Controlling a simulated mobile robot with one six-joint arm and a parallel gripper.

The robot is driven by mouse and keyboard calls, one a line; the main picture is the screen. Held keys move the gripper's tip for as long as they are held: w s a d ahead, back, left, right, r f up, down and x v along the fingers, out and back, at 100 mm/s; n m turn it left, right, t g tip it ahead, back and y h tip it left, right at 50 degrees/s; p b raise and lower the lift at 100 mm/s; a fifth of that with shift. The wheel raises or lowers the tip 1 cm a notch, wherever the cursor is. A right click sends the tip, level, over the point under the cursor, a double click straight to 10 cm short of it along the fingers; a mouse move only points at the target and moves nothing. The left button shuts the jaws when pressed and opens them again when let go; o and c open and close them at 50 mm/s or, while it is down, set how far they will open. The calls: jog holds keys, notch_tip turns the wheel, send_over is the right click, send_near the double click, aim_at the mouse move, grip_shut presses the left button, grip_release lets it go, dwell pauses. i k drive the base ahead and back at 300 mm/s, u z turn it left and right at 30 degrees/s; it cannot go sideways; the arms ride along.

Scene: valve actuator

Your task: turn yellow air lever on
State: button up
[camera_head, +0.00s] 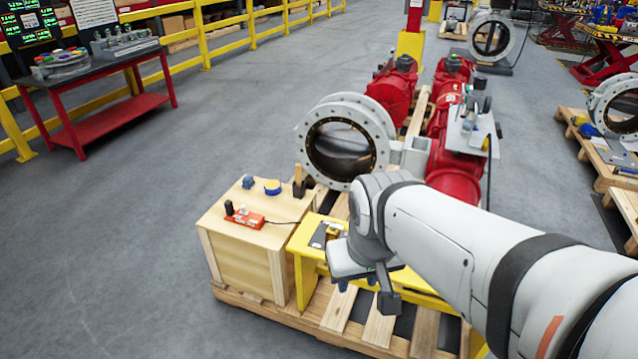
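The red valve actuator (455,180) lies on a wooden pallet, joined to a large grey flanged butterfly valve (300,135). A light grey panel (465,128) with small fittings is mounted on the actuator's right part. I cannot clearly pick out a yellow air lever; the fittings are too small to tell apart, and my arm covers part of the area. My gripper (372,288) hangs below my wrist, over the front of the pallet and beside the yellow stand (305,262). It is apart from the actuator panel. Its fingers are too small and partly hidden to show their opening.
A wooden crate (240,262) left of the yellow stand carries an orange-red control box (248,219), a blue-and-yellow round item (272,187) and a wooden-handled tool (298,178). A red cart (110,115) stands back left. Other pallets (590,155) are at right. The left floor is clear.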

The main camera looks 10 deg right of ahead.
aim_at(333, 226)
jog(key=z, duration=0.1)
jog(key=i, duration=0.9)
jog(key=u, duration=0.1)
